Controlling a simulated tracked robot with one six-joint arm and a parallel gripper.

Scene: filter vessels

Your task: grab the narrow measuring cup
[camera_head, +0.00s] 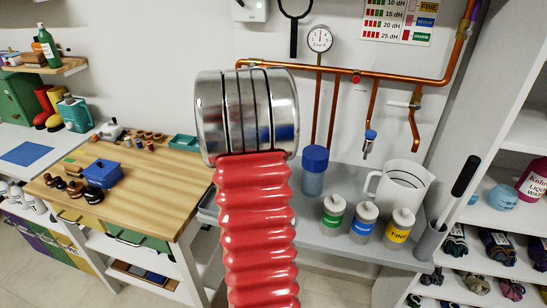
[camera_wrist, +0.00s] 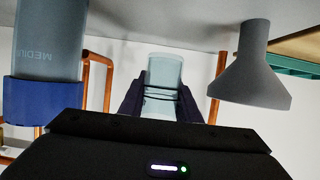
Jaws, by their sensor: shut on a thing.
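The narrow measuring cup (camera_wrist: 164,72) is a clear, pale bluish vessel in the middle of the wrist view. My gripper (camera_wrist: 161,94) is shut on it, with one dark finger on each side. In the head view, my red arm hides both the gripper and the cup.
A blue-lidded jar (camera_wrist: 42,95) and a grey funnel (camera_wrist: 252,70) stand on either side of the cup. A wide measuring jug (camera_head: 402,185) and three capped bottles (camera_head: 363,222) share the grey bench (camera_head: 345,178). Copper pipes (camera_head: 340,72) run behind.

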